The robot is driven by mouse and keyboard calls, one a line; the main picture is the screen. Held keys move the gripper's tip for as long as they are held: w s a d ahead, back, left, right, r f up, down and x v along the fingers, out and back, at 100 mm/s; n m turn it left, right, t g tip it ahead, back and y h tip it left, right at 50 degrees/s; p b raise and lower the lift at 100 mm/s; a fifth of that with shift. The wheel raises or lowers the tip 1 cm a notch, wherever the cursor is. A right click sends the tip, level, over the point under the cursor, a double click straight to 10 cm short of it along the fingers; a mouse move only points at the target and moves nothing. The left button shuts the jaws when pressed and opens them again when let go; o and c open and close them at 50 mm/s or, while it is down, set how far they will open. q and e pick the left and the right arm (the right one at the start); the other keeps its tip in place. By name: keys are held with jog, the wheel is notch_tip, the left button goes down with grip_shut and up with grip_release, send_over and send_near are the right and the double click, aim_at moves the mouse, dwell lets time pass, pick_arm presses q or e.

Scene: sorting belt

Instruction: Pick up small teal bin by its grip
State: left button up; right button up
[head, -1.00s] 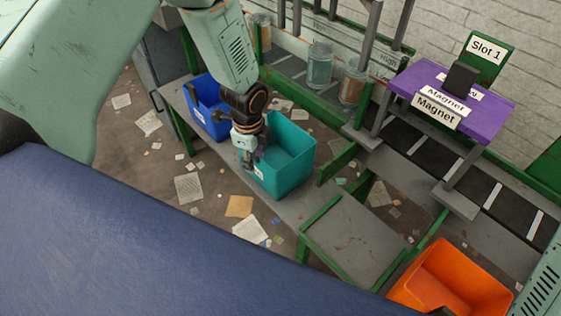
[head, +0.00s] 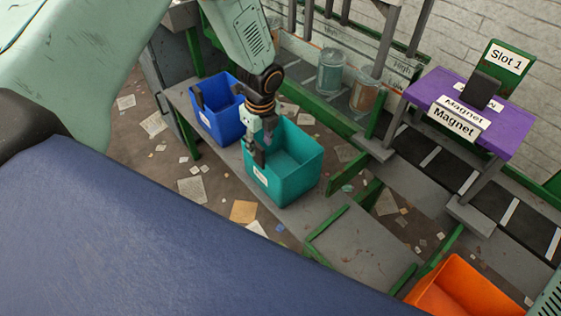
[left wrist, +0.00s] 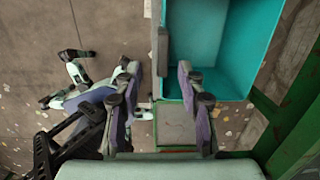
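The small teal bin (head: 298,175) stands upright on a grey shelf, with a white label on its front. My left gripper (head: 258,158) points down at its left wall. In the left wrist view the open bin (left wrist: 240,45) fills the top right. A narrow grey upright piece (left wrist: 162,52), apparently its grip, stands at the bin's left edge. It lies between the spread fingers of my left gripper (left wrist: 158,75), nearer the right finger, with a visible gap to the left one. The gripper is open. My right gripper is not in view.
A blue bin (head: 222,122) stands just left of the teal bin. An orange bin (head: 455,285) is at the lower right. A green-edged grey platform (head: 360,245) lies right of the teal bin. A purple Magnet stand (head: 495,125) spans the belt (head: 470,185).

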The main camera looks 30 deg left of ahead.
aim_at(259, 156)
pick_arm(q)
jog(key=shift+w+a+r, duration=0.1)
jog(key=shift+w+a, duration=0.1)
jog(key=shift+w, duration=0.05)
jog(key=shift+w+a+f, duration=0.15)
jog(key=shift+w+f, duration=0.05)
notch_tip(259, 156, down, 2)
jog(key=shift+w+m, duration=0.15)
jog(key=shift+m, duration=0.15)
jog(key=f, duration=0.1)
jog(key=f+b, duration=0.1)
jog(key=f, duration=0.3)
jog(key=shift+s+a+b, duration=0.2)
jog(key=shift+a+b, duration=0.05)
jog(key=shift+b, duration=0.15)
jog(key=shift+w+f, duration=0.15)
jog(key=shift+f, duration=0.2)
jog(key=shift+r, duration=0.1)
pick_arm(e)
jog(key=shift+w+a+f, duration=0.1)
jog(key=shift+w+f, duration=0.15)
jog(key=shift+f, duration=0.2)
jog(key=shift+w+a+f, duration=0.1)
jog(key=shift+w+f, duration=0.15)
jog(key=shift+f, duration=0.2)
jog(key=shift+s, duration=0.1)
